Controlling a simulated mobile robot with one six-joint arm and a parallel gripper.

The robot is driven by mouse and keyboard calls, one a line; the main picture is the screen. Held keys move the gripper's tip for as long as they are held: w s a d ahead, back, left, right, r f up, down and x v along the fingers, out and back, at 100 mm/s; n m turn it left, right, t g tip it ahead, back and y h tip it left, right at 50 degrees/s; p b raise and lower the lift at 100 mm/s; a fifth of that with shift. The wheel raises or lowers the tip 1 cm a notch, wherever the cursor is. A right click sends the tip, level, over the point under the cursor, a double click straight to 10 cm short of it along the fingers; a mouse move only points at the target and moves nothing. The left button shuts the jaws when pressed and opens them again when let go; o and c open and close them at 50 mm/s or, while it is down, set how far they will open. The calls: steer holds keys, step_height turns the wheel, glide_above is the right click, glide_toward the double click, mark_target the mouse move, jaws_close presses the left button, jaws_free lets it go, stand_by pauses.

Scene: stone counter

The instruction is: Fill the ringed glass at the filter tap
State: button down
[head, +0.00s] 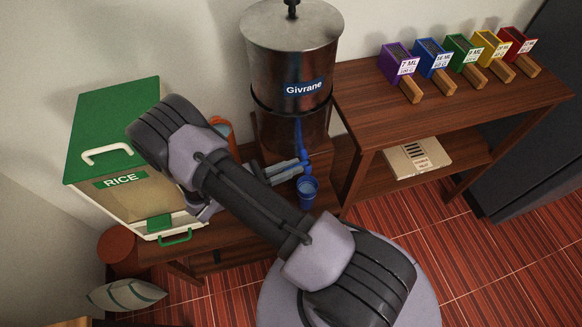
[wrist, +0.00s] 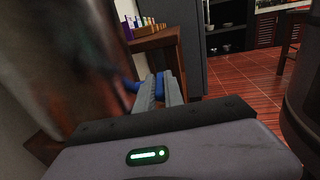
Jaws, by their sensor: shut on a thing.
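The metal filter (head: 292,60), labelled Givrane, stands on a low wooden stand. Its blue tap (head: 298,132) is at the front and also shows in the wrist view (wrist: 131,86). A small blue vessel (head: 307,192) is below the tap, its open top facing up; I cannot make out a ring on it. My gripper (head: 304,163) is at the tap, just above the vessel. In the wrist view my gripper (wrist: 160,88) is shut on a blue part that looks like the tap's lever. The fingers hide most of it.
An orange-edged container (head: 222,127) is partly hidden behind my arm. A green-lidded rice bin (head: 115,130) stands left. Red tiled floor (head: 410,225) lies open in front.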

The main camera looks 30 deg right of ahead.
steer(key=c, duration=1.4)
jaws_free()
steer(key=shift+c, duration=0.2)
steer(key=w+a+p, duration=0.1)
steer(key=w+a, duration=0.1)
steer(key=a, duration=1.5)
steer(key=shift+a+p, duration=0.2)
steer(key=shift+p, duration=0.2)
